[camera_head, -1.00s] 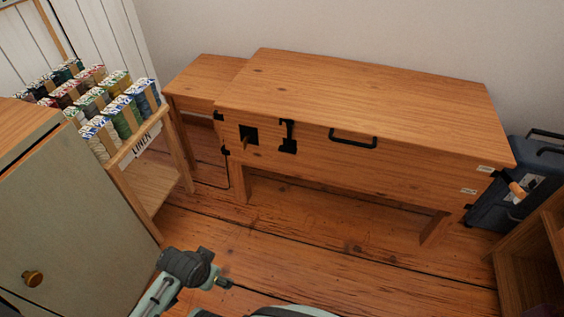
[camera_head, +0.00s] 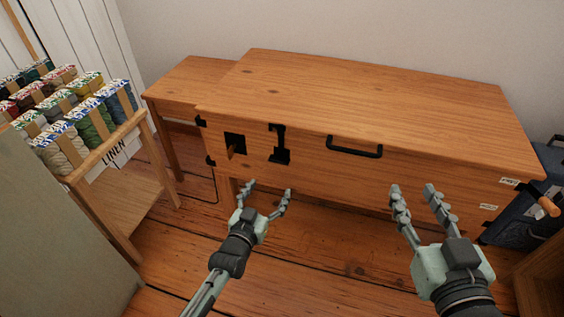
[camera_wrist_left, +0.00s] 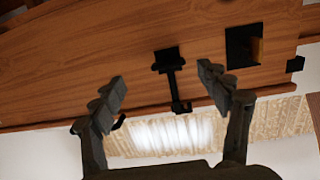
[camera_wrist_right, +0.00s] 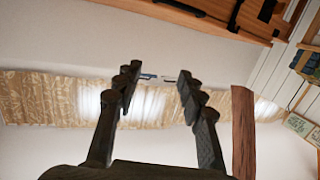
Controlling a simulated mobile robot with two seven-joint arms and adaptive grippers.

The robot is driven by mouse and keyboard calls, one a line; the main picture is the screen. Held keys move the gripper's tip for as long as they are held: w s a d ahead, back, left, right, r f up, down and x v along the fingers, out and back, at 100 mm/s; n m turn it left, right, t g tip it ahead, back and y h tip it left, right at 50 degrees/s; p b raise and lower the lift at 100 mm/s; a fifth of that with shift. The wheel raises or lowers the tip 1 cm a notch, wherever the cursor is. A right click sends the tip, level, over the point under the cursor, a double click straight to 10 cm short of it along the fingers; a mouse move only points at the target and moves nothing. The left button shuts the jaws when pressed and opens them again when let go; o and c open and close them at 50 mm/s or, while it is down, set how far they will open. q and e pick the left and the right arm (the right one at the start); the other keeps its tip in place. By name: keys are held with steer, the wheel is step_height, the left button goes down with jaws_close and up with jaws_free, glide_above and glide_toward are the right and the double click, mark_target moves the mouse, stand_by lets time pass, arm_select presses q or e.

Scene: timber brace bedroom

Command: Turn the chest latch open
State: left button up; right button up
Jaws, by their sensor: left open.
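The wooden chest (camera_head: 370,95) stands by the wall with its lid down. On its front left is a black square plate (camera_head: 238,139) with a small wooden tab (camera_head: 231,152), apparently the latch. Right of it is a black hasp-like fitting (camera_head: 279,143). In the left wrist view, the plate (camera_wrist_left: 236,45), tab (camera_wrist_left: 257,51) and fitting (camera_wrist_left: 172,75) appear upside down. My left gripper (camera_head: 268,190) is open and empty, in front of and below the fittings, apart from them. My right gripper (camera_head: 413,190) is open and empty, right of the black handle (camera_head: 355,147).
A rack of yarn skeins (camera_head: 105,160) stands left of the chest, beside a grey-green cabinet (camera_head: 50,230). A lower wooden table (camera_head: 185,80) adjoins the chest's left side. A dark blue case (camera_head: 525,225) is at the right. Floor is visible before the chest.

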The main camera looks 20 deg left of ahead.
mark_target(278, 162)
arm_select(q)
steer(key=shift+n+t+y, duration=0.3)
steer(key=shift+t, duration=0.4)
steer(key=w, duration=0.3)
steer(key=w+r+b, duration=0.1)
steer(key=w, duration=0.4)
steer(key=shift+w+a+r+b, duration=0.15)
steer(key=shift+w+a+b, duration=0.1)
steer(key=shift+w+b, duration=0.1)
steer(key=shift+w, duration=0.5)
arm_select(e)
steer(key=s+a+r+t+y, duration=0.2)
steer(key=a+r+t+y, duration=0.1)
steer(key=r, duration=0.7)
steer(key=shift+r+t, duration=0.35)
steer(key=shift+t, duration=0.45)
steer(key=shift+w, duration=0.1)
